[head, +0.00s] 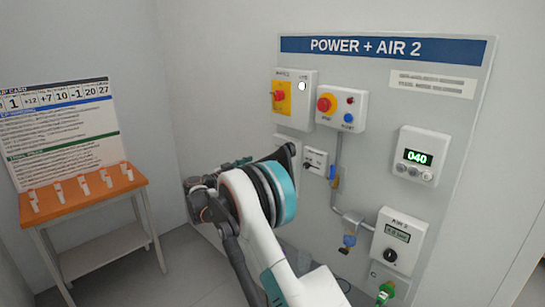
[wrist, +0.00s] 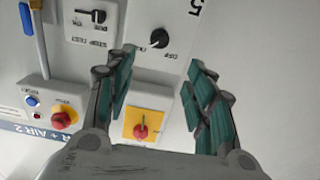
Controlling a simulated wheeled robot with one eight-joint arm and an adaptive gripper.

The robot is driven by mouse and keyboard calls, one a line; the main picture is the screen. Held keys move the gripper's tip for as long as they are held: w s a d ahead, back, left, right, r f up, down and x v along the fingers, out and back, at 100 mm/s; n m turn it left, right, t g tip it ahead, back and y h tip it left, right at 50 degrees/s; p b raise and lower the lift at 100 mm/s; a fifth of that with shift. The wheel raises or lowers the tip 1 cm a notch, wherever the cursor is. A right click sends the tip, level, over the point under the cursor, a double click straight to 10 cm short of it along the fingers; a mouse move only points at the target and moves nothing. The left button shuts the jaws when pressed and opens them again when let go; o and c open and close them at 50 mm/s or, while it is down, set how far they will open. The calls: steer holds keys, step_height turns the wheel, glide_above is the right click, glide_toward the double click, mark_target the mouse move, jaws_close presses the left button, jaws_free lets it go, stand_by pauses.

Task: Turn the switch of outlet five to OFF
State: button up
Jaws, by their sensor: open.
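A black rotary switch (wrist: 159,38) sits on a light outlet panel marked 5 (wrist: 196,6) in the wrist view, which is seen upside down. Small ON and OFF labels stand beside the knob; which one its pointer faces is too small to tell. My gripper (wrist: 160,58) is open and empty, its green-padded fingers to either side of the panel, with the knob between and just beyond the fingertips. I cannot tell any touch. In the head view my arm hides most of this panel.
A yellow-plated red switch (wrist: 141,125) lies between my fingers' bases in the wrist view. Another black switch (wrist: 97,17) and a red button (wrist: 63,116) are beside it. An orange-topped table (head: 85,193) stands at the left of the head view.

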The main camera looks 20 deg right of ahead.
mark_target(278, 156)
steer(key=b+x, duration=0.2)
steer(key=x, duration=1.1)
steer(key=shift+d+b, duration=0.1)
steer(key=shift+b, duration=0.25)
steer(key=shift+c, duration=0.3)
steer(key=c, duration=1)
